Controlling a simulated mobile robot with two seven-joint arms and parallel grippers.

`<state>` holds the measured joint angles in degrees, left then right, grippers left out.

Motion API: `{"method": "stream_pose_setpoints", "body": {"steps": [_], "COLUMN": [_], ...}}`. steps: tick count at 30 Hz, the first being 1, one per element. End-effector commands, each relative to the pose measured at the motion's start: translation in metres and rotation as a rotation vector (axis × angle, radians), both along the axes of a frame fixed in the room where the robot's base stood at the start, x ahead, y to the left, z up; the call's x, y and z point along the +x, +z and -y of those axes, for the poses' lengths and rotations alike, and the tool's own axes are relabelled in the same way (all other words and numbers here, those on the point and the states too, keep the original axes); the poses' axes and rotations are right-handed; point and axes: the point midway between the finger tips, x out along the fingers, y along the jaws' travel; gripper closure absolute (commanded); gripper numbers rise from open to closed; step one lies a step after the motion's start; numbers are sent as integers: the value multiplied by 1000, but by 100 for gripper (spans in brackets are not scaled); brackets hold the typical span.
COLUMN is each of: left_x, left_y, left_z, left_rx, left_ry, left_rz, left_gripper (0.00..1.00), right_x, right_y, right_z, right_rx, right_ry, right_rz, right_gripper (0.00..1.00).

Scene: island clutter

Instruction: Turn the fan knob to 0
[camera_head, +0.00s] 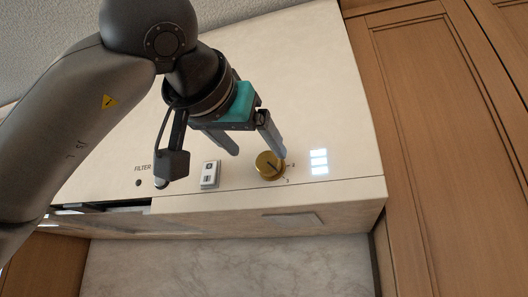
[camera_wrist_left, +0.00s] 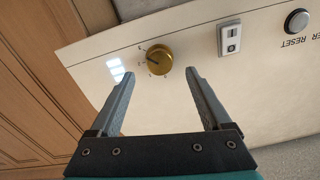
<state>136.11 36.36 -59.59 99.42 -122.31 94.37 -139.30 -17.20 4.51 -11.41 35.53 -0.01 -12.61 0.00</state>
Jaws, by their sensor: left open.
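The fan knob (camera_head: 268,165) is a round brass-gold dial on the cream hood panel (camera_head: 310,90). It has a dark pointer line, and small marks are printed around it, too small to read surely. In the left wrist view the knob (camera_wrist_left: 159,59) lies ahead of the fingertips, roughly between their lines. My left gripper (camera_head: 262,150) is open and empty. In the head view one finger overlaps the knob's upper right edge; contact cannot be told. The left gripper also shows in the left wrist view (camera_wrist_left: 190,76). My right gripper is not in view.
A white rocker switch (camera_head: 210,174) sits left of the knob, and lit white squares (camera_head: 319,162) sit right of it. A reset button (camera_wrist_left: 298,21) shows in the wrist view. Wooden cabinets (camera_head: 440,110) stand at the right. A marble wall (camera_head: 230,268) is below the hood.

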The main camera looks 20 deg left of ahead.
Motion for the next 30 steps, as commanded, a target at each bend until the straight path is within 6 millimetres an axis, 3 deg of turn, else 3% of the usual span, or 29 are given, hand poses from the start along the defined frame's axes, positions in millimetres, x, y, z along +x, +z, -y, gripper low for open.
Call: {"method": "stream_pose_setpoints", "body": {"steps": [3,9,21,30], "left_x": [24,47,54,53], "left_y": [1,0,0,0], "left_z": [1,2,3,2], "left_rx": [0,0,1,0], "left_ry": [0,-1,-2,-2], "left_rz": [-4,-3,0,0], "left_gripper": [19,19,19,52], "right_x": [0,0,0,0], "right_y": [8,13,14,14], "right_z": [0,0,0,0], "right_rx": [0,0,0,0], "right_ry": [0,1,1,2], "right_rz": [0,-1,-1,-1], "right_gripper": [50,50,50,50]}}
